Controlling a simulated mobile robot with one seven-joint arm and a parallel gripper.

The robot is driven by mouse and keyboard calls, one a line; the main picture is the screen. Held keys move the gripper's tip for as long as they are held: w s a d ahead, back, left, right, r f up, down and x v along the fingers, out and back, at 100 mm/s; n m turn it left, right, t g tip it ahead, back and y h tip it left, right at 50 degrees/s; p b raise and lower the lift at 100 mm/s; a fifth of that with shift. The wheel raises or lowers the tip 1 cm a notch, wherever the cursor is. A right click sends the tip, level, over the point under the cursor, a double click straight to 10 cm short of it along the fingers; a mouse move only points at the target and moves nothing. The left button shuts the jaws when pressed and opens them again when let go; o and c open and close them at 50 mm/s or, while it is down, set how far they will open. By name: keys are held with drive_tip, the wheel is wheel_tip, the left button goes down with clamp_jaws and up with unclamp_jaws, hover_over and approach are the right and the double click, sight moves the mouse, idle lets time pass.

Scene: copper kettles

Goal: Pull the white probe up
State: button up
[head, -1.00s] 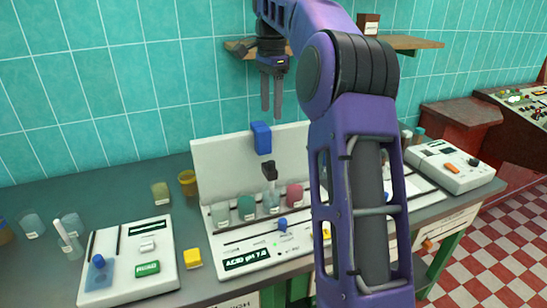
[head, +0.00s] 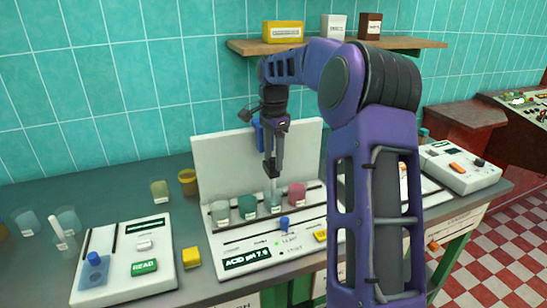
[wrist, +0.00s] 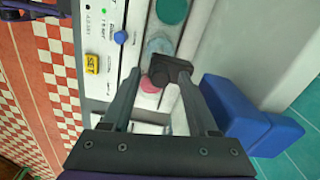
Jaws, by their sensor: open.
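A pale, slim probe (head: 272,190) with a black head (head: 271,170) stands upright in a clear glass in the middle of the white pH station (head: 240,235). In the wrist view the black head (wrist: 168,70) shows at the ends of my fingers. My gripper (head: 273,158) is open and points down over the head, with a finger to each side. I cannot tell whether the fingers touch it. A white rod (head: 55,226) also leans in a glass at the far left.
Green, grey and pink jars (head: 296,194) stand close beside the probe's glass. A blue block (wrist: 250,115) on the back panel is near my gripper. A READ console (head: 122,265) and yellow block (head: 192,257) lie to the left. A shelf (head: 410,42) hangs above.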

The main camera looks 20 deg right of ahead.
clamp_jaws()
idle(1.4)
